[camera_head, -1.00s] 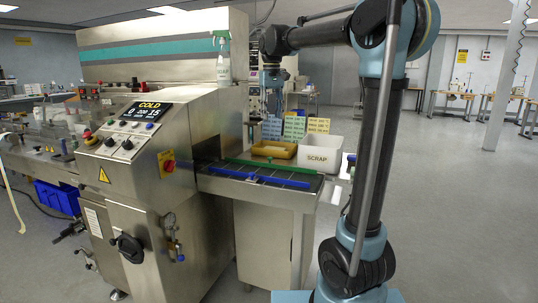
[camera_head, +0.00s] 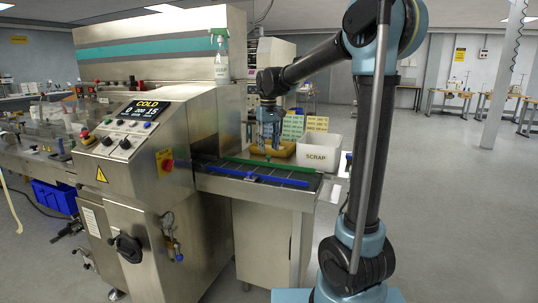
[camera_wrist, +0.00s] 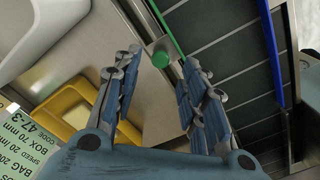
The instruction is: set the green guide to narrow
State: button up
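The green guide (camera_head: 262,163) is a long thin rail along the far side of the outfeed conveyor (camera_head: 292,182). Its round green knob (camera_wrist: 160,58) sits on a metal block in the wrist view, just beyond and between my fingertips. The green rail (camera_wrist: 166,26) runs up from the knob there. My gripper (camera_head: 268,146) hangs above the far side of the conveyor. In the wrist view my gripper (camera_wrist: 158,72) is open, with nothing between its fingers and a visible gap to the knob. The exact height over the knob is hard to tell.
A blue guide (camera_head: 250,178) runs along the conveyor's near side. A yellow tray (camera_wrist: 68,112) and a white SCRAP bin (camera_head: 318,155) stand just behind the conveyor. The wrapper's metal housing (camera_head: 205,125) rises to the left.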

aim_at(268, 160)
jog(key=shift+f, duration=1.85)
grip_shut()
